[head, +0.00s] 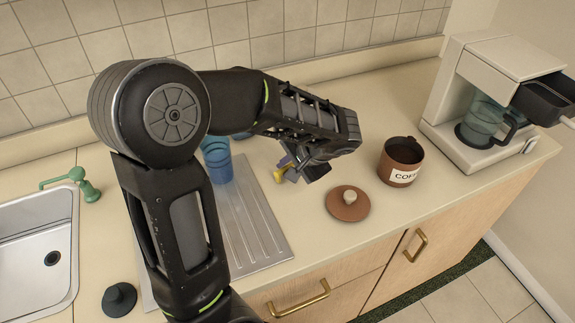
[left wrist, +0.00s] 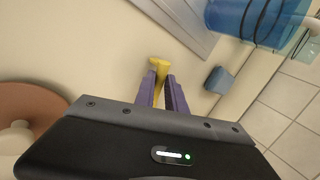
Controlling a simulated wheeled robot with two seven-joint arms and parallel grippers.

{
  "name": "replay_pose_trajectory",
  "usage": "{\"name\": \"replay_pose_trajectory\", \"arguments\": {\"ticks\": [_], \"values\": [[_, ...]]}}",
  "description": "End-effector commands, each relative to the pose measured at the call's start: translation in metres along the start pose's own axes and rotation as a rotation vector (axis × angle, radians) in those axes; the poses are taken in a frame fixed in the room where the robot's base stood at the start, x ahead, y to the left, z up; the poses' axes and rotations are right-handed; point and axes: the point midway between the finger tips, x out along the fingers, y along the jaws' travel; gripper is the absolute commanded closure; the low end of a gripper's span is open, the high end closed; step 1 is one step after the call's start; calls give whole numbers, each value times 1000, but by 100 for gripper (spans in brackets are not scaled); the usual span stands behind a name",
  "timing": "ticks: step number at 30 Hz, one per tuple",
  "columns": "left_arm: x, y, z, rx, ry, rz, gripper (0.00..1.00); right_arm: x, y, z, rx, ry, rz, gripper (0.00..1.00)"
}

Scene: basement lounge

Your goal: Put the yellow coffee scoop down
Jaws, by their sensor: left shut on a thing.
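The yellow coffee scoop (head: 281,168) shows at the tip of my left gripper (head: 287,173) in the head view, above or at the counter between the drainboard and the brown lid. In the left wrist view the scoop (left wrist: 158,66) sticks out from between the purple fingers of my left gripper (left wrist: 161,90), which is shut on it. Whether the scoop touches the counter I cannot tell. My right gripper is not in view.
A brown coffee canister (head: 401,162) stands right of the gripper, with its lid (head: 348,204) on the counter (head: 310,230) in front. A coffee maker (head: 467,150) stands far right. A blue tumbler (head: 217,165) and metal drainboard (head: 262,240) are left.

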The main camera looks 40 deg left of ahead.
Motion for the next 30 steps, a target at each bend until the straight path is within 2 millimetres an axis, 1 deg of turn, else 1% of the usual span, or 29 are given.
{"name": "replay_pose_trajectory", "arguments": {"ticks": [5, 10, 11, 18, 19, 26, 30], "values": [[0, 0, 0, -1, 1, 0, 100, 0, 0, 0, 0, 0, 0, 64], [4, 3, 0, -1, 1, 0, 100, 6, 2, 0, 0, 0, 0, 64], [4, 2, 0, -1, 1, 0, 84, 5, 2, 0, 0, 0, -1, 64], [2, 2, 0, 0, 1, 0, 64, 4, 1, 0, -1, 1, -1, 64], [2, 2, 0, 0, 1, 0, 63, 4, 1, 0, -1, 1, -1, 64], [2, 1, 0, 0, 0, 0, 63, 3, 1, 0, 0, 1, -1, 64], [-3, -2, 0, 0, 0, 0, 63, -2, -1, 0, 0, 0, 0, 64]]}}
